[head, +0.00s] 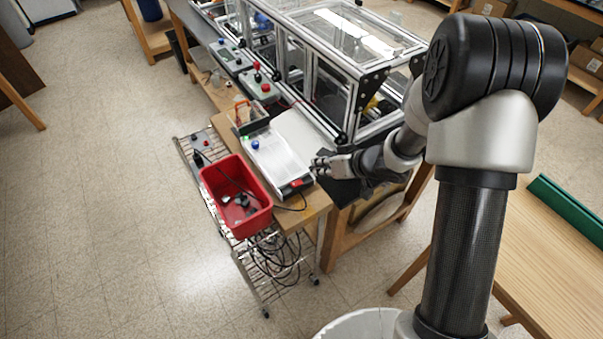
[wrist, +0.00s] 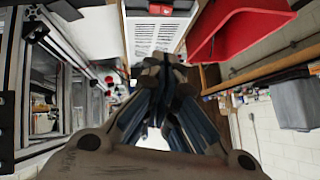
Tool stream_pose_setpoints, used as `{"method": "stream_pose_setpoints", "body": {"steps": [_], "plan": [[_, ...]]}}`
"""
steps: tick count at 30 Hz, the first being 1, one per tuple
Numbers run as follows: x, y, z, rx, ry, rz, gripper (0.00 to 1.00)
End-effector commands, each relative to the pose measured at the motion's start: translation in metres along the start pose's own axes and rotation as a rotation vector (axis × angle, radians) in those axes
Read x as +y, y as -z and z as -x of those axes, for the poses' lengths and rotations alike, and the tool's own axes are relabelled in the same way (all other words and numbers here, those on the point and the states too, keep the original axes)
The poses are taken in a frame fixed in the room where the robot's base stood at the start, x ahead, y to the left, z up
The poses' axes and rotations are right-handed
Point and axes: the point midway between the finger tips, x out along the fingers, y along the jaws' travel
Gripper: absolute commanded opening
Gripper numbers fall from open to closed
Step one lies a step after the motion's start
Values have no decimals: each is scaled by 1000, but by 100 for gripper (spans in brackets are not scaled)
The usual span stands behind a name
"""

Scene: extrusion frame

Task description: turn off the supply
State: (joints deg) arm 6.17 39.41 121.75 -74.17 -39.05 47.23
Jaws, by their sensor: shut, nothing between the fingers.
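The supply (head: 278,158) is a flat white box on the wooden bench, with a bright green spot (head: 246,138) and a blue knob (head: 255,145) near its far left end. A red switch (head: 296,183) sits on its dark near end. In the wrist view the supply's white vented case (wrist: 155,38) is at the top, with the red switch (wrist: 160,8) at the upper edge. My gripper (head: 316,166) is shut and empty, just right of the supply's near end and apparently above it. In the wrist view its fingertips (wrist: 162,60) point toward the case; contact cannot be told.
A red bin (head: 235,196) with small dark parts stands left of the supply; it also shows in the wrist view (wrist: 235,28). The extrusion frame (head: 345,75) stands behind. Control boxes (head: 262,88) line the bench. Cables (head: 272,250) hang below on a wire rack.

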Motion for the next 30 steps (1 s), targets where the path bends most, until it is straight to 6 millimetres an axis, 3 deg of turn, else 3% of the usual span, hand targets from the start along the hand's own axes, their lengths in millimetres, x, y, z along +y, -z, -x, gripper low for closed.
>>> {"method": "stream_pose_setpoints", "body": {"steps": [5,17,18,30], "plan": [[0,-1,-21,-2,2,2,0],[0,-2,-104,-1,1,2,0],[0,-9,-108,-3,1,-1,0],[0,-28,-127,0,-1,1,0]]}}
